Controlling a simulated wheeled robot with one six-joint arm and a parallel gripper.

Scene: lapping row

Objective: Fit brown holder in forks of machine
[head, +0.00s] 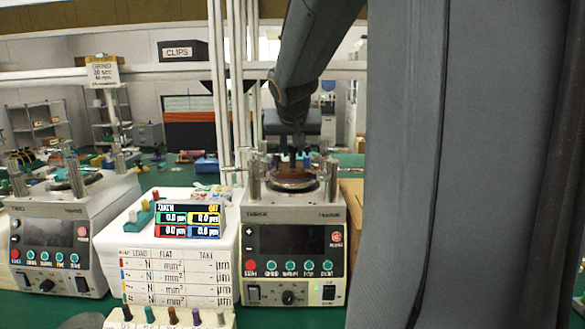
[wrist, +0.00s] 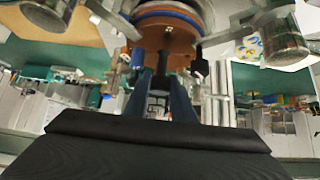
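The brown holder (head: 293,170) is a round disc on or just above the plate of the right-hand lapping machine (head: 292,215). In the wrist view the brown holder (wrist: 168,38) is at the top centre, beside a plate with blue and orange rings (wrist: 165,12). My gripper (head: 291,146) comes down over it from above. In the wrist view my gripper (wrist: 161,68) has its two dark fingers close together at the holder's middle, seemingly shut on it. Metal fork arms (wrist: 237,32) with round posts stand on both sides. Whether the holder is seated in the forks cannot be told.
A second lapping machine (head: 62,235) stands at the left. Between the machines are a white box with a small display (head: 188,220) and a load chart, and a rack of coloured pegs (head: 170,318). White uprights (head: 230,90) rise behind. My arm hides the right side.

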